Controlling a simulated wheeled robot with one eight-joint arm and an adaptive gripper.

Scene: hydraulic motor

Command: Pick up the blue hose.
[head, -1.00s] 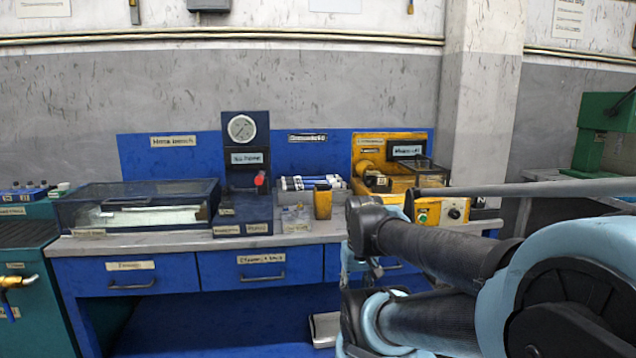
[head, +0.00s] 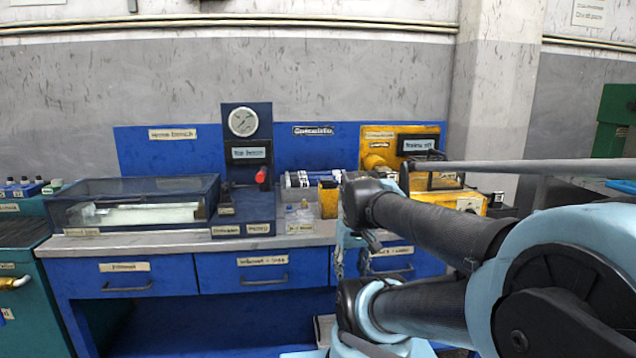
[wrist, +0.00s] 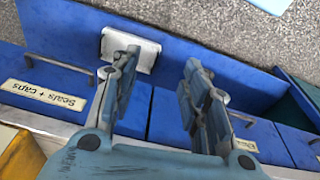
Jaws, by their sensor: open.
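I cannot pick out a blue hose with certainty. Blue, white and dark rolled or tubular pieces (head: 311,180) lie at the back of the bench, right of the gauge stand, too small to identify. My gripper (wrist: 162,60) is open and empty in the wrist view, its two fingers apart. It faces the bench's blue drawer fronts (wrist: 70,45) and the floor, with no hose between the fingers. In the head view my arm stands in front of the bench's right part, and the fingers cannot be made out there.
A clear-lidded case (head: 135,203) stands on the left of the grey bench top (head: 170,240). A gauge stand (head: 246,160), a yellow container (head: 328,200) and a yellow machine (head: 380,150) stand further right.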

